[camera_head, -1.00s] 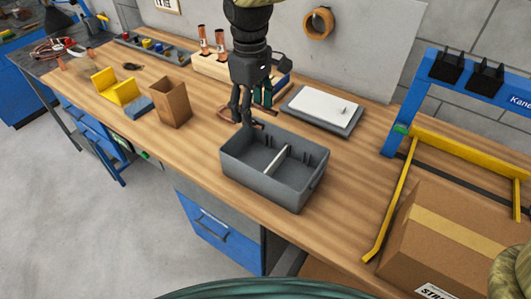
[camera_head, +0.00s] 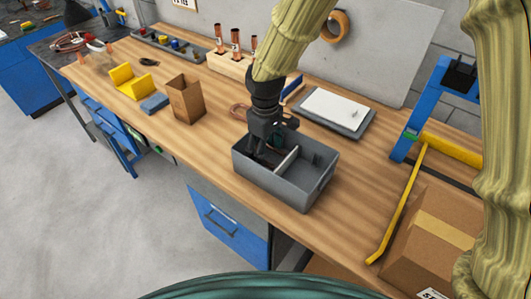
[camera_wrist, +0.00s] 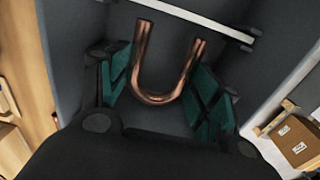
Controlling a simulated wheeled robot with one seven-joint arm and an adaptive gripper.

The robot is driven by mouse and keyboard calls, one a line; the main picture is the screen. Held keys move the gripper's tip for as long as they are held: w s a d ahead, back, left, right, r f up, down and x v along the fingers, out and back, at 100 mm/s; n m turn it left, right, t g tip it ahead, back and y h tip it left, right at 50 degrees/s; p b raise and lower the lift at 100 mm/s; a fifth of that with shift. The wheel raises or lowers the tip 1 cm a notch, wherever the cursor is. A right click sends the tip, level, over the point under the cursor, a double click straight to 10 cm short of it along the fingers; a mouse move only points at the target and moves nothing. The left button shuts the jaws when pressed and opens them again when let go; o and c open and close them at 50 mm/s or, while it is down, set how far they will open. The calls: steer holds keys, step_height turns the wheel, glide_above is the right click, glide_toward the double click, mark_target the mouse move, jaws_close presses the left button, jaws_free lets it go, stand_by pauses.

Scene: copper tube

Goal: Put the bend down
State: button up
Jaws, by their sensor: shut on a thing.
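The copper bend (camera_wrist: 157,98) is a U-shaped tube, seen in the wrist view between the green finger pads with its two open ends towards a pale divider (camera_wrist: 200,19). My gripper (camera_wrist: 163,86) is shut on it. In the head view my gripper (camera_head: 260,154) reaches down into the left compartment of the grey bin (camera_head: 268,186). The bend is hidden there by the fingers and bin wall. I cannot tell whether the bend touches the bin floor.
A brown open box (camera_head: 186,100), a blue block (camera_head: 154,103) and a yellow holder (camera_head: 128,88) stand left of the bin. A grey tray with a white sheet (camera_head: 335,108) lies behind it. A yellow-railed frame (camera_head: 400,205) and a cardboard box (camera_head: 425,245) are at right.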

steer(key=shift+f, duration=1.35)
steer(key=shift+f, duration=0.1)
steer(key=o, duration=0.8)
steer(key=shift+w, duration=0.1)
steer(key=shift+c, duration=0.2)
step_height(320, 180, up, 12)
steer(key=b, duration=0.1)
